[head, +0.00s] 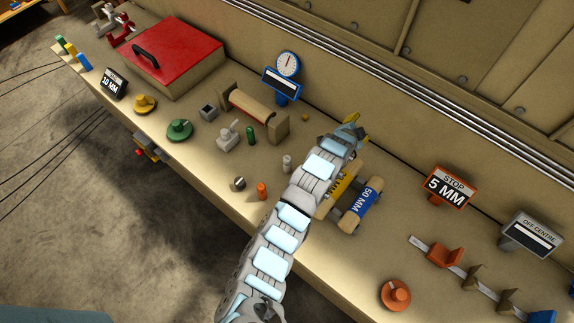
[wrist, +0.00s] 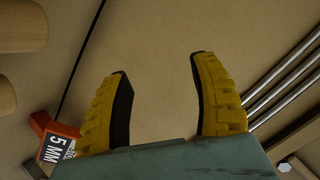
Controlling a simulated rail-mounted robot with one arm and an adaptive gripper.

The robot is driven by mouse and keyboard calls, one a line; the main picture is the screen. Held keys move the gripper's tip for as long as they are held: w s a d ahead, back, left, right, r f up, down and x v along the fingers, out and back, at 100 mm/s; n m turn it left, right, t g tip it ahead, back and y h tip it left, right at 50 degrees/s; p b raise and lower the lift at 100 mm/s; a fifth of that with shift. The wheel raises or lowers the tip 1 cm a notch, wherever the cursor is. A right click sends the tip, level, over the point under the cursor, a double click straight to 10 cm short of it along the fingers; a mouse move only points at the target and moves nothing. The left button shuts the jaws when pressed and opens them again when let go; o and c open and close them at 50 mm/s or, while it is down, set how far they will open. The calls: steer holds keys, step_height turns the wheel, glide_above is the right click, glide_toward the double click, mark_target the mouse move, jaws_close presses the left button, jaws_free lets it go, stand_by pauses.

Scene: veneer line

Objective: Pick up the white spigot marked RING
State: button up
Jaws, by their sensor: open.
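A small whitish upright cylinder (head: 287,163) stands on the bench in the head view, just left of my arm. It looks like the white spigot, but no RING marking can be read at this size. My gripper (head: 353,127) is above the back part of the bench, to the right of and beyond that cylinder. In the wrist view my gripper (wrist: 160,66) has its two yellow, black-lined fingers wide apart. Only bare tan surface shows between them. The white spigot is not seen in the wrist view.
A green cylinder (head: 251,135) and an orange one (head: 262,191) stand near the whitish one. A wooden roller stand (head: 278,128) is behind them. Wooden rollers with a blue 50 MM label (head: 366,201) lie right of my arm. An orange STOP 5 MM sign (head: 447,187) stands further right.

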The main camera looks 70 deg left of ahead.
steer(key=s+a+f+g+h, duration=0.2)
steer(key=s+a+g, duration=0.4)
steer(key=s, duration=0.4)
step_height(320, 180, up, 3)
steer(key=m+g+h+b, duration=0.1)
steer(key=g+h+b, duration=0.15)
steer(key=h, duration=0.25)
glide_above(287, 158)
steer(key=s+a, duration=0.1)
steer(key=s, duration=0.2)
steer(key=f, duration=0.4)
steer(key=w+f+p, duration=0.1)
steer(key=f, duration=0.6)
steer(key=shift+w+d+f+p, duration=0.25)
steer(key=shift+w+f+p, duration=0.05)
steer(key=shift+f+p, duration=0.1)
steer(key=shift+w+d+f+p, duration=0.15)
steer(key=shift+w+f+p, duration=0.2)
steer(key=shift+f, duration=0.3)
steer(key=shift+w+d+f+p, duration=0.15)
steer(key=shift+w+f+p, duration=0.2)
steer(key=shift+f, duration=0.3)
steer(key=shift+w+f, duration=0.2)
steer(key=shift+f, duration=1.05)
jaws_close()
